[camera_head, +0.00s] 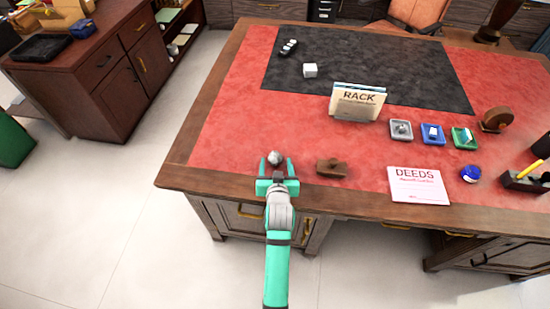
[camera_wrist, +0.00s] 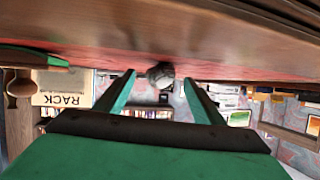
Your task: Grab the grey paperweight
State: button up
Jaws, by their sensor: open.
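The grey paperweight (camera_head: 274,157) is a small rounded lump on the red leather desk top near its front edge. My gripper (camera_head: 277,168) is at the desk's front edge with its two teal fingers apart, pointing at the paperweight. In the wrist view the paperweight (camera_wrist: 160,74) shows between and just beyond the fingertips of my gripper (camera_wrist: 158,84). The jaws are open and nothing is held. I cannot tell whether either finger touches the paperweight.
A brown wooden object (camera_head: 332,168) lies close to the right of my gripper. The RACK holder (camera_head: 357,101), small trays and the DEEDS sheet (camera_head: 418,185) are farther right. The red leather (camera_head: 225,135) left of the paperweight is clear.

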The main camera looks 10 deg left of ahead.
jog(key=shift+x, duration=1.4)
jog(key=shift+c, duration=0.7)
jog(key=c, duration=1.1)
jog(key=shift+r, duration=0.1)
